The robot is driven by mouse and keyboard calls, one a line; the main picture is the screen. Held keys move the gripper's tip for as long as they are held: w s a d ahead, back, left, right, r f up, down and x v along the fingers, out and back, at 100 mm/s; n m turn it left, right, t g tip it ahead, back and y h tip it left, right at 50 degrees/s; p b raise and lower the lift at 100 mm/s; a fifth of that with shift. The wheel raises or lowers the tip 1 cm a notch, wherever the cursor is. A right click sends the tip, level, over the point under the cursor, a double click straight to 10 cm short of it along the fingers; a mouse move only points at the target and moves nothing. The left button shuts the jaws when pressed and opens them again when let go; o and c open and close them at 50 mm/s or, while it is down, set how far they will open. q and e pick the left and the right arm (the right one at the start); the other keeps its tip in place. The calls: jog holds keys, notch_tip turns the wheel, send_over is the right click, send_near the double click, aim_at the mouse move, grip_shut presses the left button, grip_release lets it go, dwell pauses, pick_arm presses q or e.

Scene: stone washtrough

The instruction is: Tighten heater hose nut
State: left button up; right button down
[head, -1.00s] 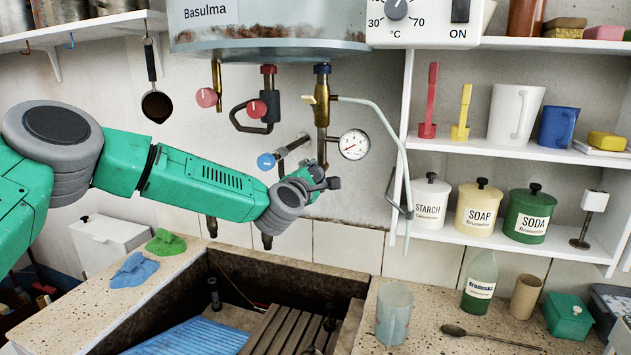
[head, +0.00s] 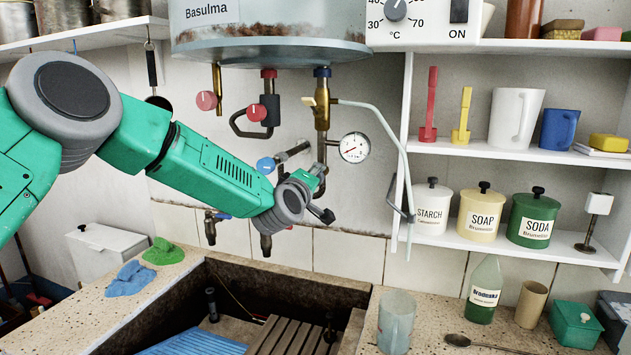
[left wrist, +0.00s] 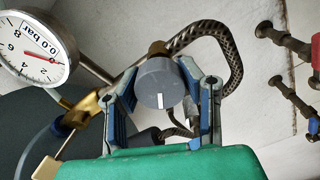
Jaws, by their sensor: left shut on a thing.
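In the left wrist view a grey round nut (left wrist: 157,88) with a white mark sits between the fingers of my left gripper (left wrist: 163,92), with a finger against each side. A brass fitting (left wrist: 157,48) shows just behind it, beside a dark braided hose (left wrist: 230,65). In the head view my left gripper (head: 318,196) is below the heater (head: 270,35), left of and below the pressure gauge (head: 354,147); the nut is hidden there. My right gripper is out of view.
A pale thin tube (head: 385,125) hangs to the right, beside the shelf (head: 470,148). The stone trough (head: 180,290) is open below.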

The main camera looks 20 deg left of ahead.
pick_arm(q)
jog(key=m, duration=0.5)
jog(key=shift+d+m+b, duration=0.1)
jog(key=shift+m+b, duration=0.2)
jog(key=m, duration=0.5)
jog(key=shift+b, duration=0.35)
jog(key=shift+f+m, duration=0.1)
jog(key=shift+m, duration=0.3)
jog(key=o, duration=1.2)
jog(key=shift+s, duration=0.3)
jog(key=s, duration=1.1)
jog(key=shift+s+a, duration=0.15)
jog(key=shift+a, duration=0.1)
